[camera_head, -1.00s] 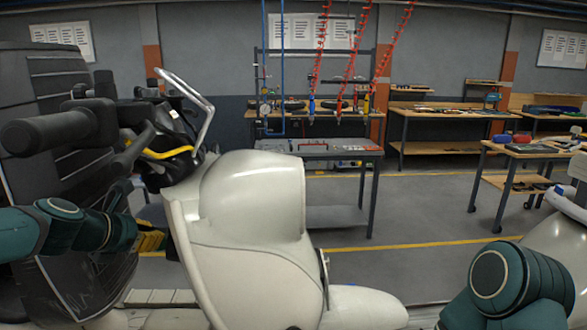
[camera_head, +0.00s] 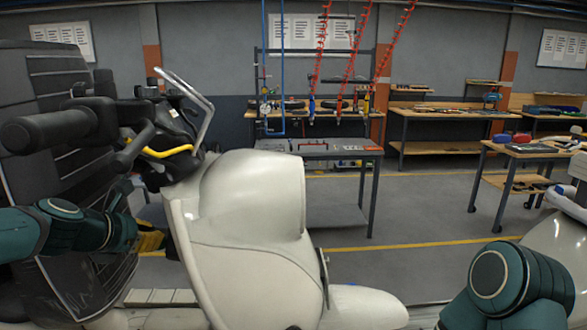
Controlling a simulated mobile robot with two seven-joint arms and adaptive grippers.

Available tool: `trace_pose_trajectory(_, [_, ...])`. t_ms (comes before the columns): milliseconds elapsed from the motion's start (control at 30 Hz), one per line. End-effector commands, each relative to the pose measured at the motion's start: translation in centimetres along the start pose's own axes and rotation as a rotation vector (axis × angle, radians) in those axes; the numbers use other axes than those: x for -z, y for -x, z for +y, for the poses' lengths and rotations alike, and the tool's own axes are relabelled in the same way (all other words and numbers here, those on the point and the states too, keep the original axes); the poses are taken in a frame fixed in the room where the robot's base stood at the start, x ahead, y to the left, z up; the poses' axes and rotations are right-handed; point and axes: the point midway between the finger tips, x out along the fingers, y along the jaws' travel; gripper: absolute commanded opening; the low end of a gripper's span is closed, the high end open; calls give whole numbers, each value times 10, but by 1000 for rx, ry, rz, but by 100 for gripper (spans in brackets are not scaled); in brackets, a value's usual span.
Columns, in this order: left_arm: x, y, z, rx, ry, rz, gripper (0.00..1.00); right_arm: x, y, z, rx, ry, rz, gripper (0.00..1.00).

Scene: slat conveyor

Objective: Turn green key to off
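A white scooter (camera_head: 245,215) stands close in front of me, its black handlebar (camera_head: 60,128) at the left. A yellow cable (camera_head: 165,152) runs below the handlebar. I cannot make out a green key; the key area may be hidden behind the white body or dark front parts. My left gripper (camera_head: 152,240) is at the end of the teal arm, low at the left, beside the inner edge of the white body. Its fingertips are hidden there, so its opening does not show. My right arm (camera_head: 510,283) shows at the lower right, but its gripper is out of view.
A grey metal table (camera_head: 335,152) and wooden workbenches (camera_head: 440,115) stand behind the scooter. Red coiled hoses (camera_head: 350,65) hang above. A large black panel (camera_head: 55,85) fills the left edge. The floor between the scooter and the right-hand bench is clear.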

Motion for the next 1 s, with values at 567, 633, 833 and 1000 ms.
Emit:
trace_pose_trajectory(567, [3,-3,0,0,1,0,0,0,-3,1,0,0,0,0])
trace_pose_trajectory(633, [4,-3,0,0,1,0,0,0,-3,1,0,0,0,0])
trace_pose_trajectory(833, [5,-4,0,0,1,0,0,0,-4,2,0,0,0,0])
trace_pose_trajectory(1000, [6,-5,0,0,1,0,0,-1,-5,2,0,0,0,0])
